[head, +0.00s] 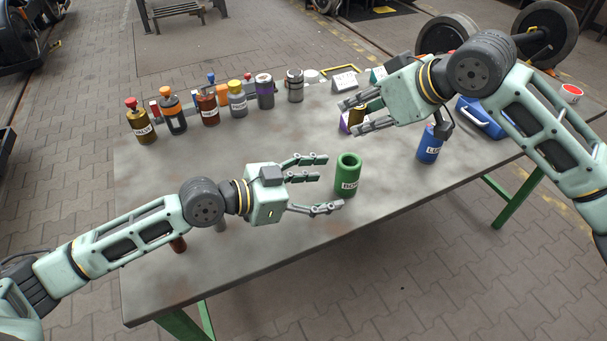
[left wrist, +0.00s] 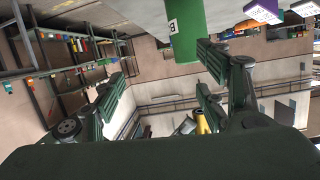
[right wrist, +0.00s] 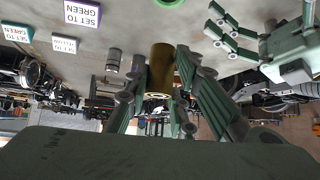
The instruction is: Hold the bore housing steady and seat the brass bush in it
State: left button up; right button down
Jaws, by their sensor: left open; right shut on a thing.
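The bore housing is a green upright cylinder with an open top (head: 348,177), standing on the table; part of it shows in the left wrist view (left wrist: 186,35). My left gripper (head: 329,182) is open just left of the housing, its fingers pointing at it, with nothing between them. The brass bush (right wrist: 160,72) is between the fingers of my right gripper (head: 352,117), which is shut on it. The right gripper holds it behind the housing and apart from it; in the head view the fingers partly hide it. The housing's rim (right wrist: 163,3) shows at the right wrist view's top edge.
A blue labelled cylinder (head: 428,147) stands right of the housing, below my right arm. A blue case (head: 482,117) and a red-topped cup (head: 571,91) are farther right. Several bottles (head: 208,108) line the back edge. A purple sign (right wrist: 82,13) stands near the bush.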

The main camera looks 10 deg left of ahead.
pick_arm(q)
jog(key=g, duration=0.1)
send_near(347, 177)
jog(key=shift+w+a+f+n+y, duration=0.15)
jog(key=shift+w+a+f, duration=0.15)
jog(key=shift+w+f, duration=0.15)
jog(key=shift+w+a+f+n+y, duration=0.15)
jog(key=shift+w+a+f, duration=0.15)
jog(key=shift+w+f, duration=0.15)
jog(key=x, duration=1.2)
jog(key=c, duration=1.4)
jog(key=shift+o, duration=0.2)
pick_arm(e)
jog(key=shift+a+r, duration=0.1)
jog(key=shift+r, duration=0.3)
notch_tip(347, 177, down, 10)
jog(key=shift+r, duration=0.15)
